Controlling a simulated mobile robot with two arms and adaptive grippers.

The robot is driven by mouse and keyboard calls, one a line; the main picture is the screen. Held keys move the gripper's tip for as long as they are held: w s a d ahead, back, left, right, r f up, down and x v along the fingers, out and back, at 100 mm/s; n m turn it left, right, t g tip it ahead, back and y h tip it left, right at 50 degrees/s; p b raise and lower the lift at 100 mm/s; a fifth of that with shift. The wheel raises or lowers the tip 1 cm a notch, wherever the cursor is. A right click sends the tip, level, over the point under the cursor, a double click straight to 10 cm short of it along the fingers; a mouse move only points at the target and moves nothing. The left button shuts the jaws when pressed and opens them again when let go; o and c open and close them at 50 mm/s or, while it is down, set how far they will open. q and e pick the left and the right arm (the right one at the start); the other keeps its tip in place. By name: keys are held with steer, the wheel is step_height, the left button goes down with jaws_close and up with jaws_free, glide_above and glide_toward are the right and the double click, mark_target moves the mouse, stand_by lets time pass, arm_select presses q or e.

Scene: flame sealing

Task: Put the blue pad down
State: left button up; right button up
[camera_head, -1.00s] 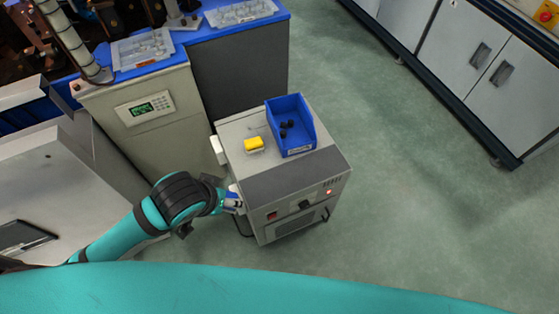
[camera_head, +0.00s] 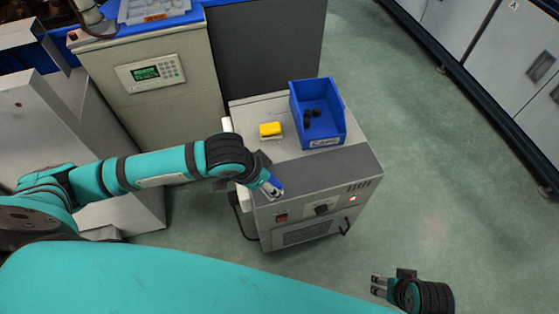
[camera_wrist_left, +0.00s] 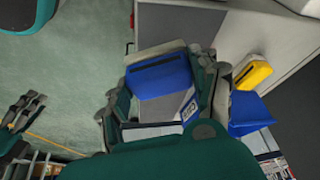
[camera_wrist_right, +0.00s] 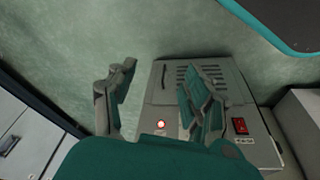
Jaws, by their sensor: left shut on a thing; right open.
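My left gripper (camera_head: 271,190) is shut on the blue pad (camera_head: 277,183), above the front part of the grey cart's top. The left wrist view shows the blue pad (camera_wrist_left: 158,78) between the fingers of my left gripper (camera_wrist_left: 160,98). I cannot tell whether the pad touches the cart. A yellow block (camera_head: 270,129) sits on a pale base on the cart top, behind my left gripper. My right gripper (camera_head: 378,286) is open and empty, low at the right in the head view, apart from the cart. The right wrist view shows its fingers spread.
The grey cart (camera_head: 325,175) carries a blue bin (camera_head: 338,135) with several small black parts. A beige machine with a keypad (camera_head: 150,72) stands at the left. Cabinets (camera_head: 500,70) line the right side. Green floor (camera_head: 440,190) is clear right of the cart.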

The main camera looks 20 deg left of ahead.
arm_select(q)
steer(key=w, duration=0.3)
steer(key=w+b, duration=0.1)
steer(key=w, duration=0.2)
steer(key=w+f+b, duration=0.1)
steer(key=w, duration=0.3)
steer(key=shift+a, duration=0.15)
steer(key=shift+w, duration=0.3)
steer(key=shift+f+b, duration=0.8)
steer(key=shift+f, duration=1.05)
arm_select(e)
steer(key=v, duration=0.5)
steer(key=shift+s+d, duration=0.1)
steer(key=shift+r, duration=0.15)
arm_select(q)
steer(key=o, duration=1)
steer(key=shift+o, duration=0.2)
